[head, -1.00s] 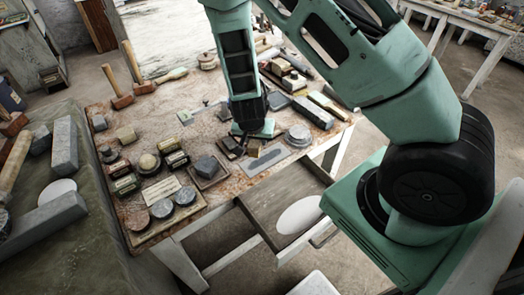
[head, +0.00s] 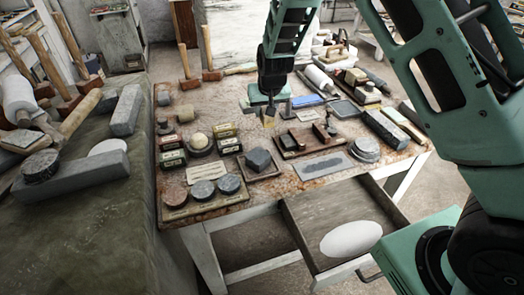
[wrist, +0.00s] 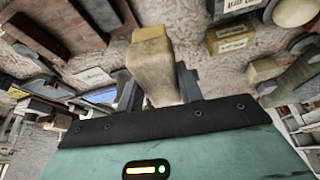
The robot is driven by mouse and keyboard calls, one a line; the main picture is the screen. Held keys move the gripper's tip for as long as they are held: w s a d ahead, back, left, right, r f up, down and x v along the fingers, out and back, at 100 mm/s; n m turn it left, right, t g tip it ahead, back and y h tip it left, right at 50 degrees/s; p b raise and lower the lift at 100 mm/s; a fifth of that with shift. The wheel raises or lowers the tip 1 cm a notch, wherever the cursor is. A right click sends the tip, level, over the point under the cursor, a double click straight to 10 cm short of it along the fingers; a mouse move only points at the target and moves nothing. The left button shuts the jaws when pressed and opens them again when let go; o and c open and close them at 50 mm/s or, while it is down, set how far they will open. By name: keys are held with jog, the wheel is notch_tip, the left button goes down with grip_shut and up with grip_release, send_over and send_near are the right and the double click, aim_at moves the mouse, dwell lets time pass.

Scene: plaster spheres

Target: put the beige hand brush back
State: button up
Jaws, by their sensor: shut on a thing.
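The beige hand brush (wrist: 152,65) is between the fingers of my gripper (wrist: 158,88) in the wrist view. It looks like a pale block with a browner lower part. In the head view, my gripper (head: 268,108) points down over the middle of the worktable (head: 235,190). The tan end of the brush (head: 268,122) shows just below the fingers. The brush appears to be above the tabletop, though the exact gap is hard to tell. The gripper body hides part of the table behind it.
A wooden tray with small blocks (head: 290,150) lies right of my gripper. A dark stone (head: 258,159) sits in front of it. Small labelled boxes (head: 172,159) stand left. A drawer (head: 300,215) is open at the front, holding a white oval (head: 350,238). Mallets stand behind.

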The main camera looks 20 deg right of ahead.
jog(key=shift+w+a+r+n+b, duration=0.15)
jog(key=shift+w+a+n+b, duration=0.1)
jog(key=shift+w, duration=0.15)
jog(key=shift+w+a+r+n+b, duration=0.15)
jog(key=shift+w+n, duration=0.1)
jog(key=shift+w, duration=0.15)
jog(key=shift+w+f+p, duration=0.1)
jog(key=shift+f+p, duration=0.95)
jog(key=shift+f, duration=3.7)
jog(key=shift+f, duration=0.1)
jog(key=o, duration=0.9)
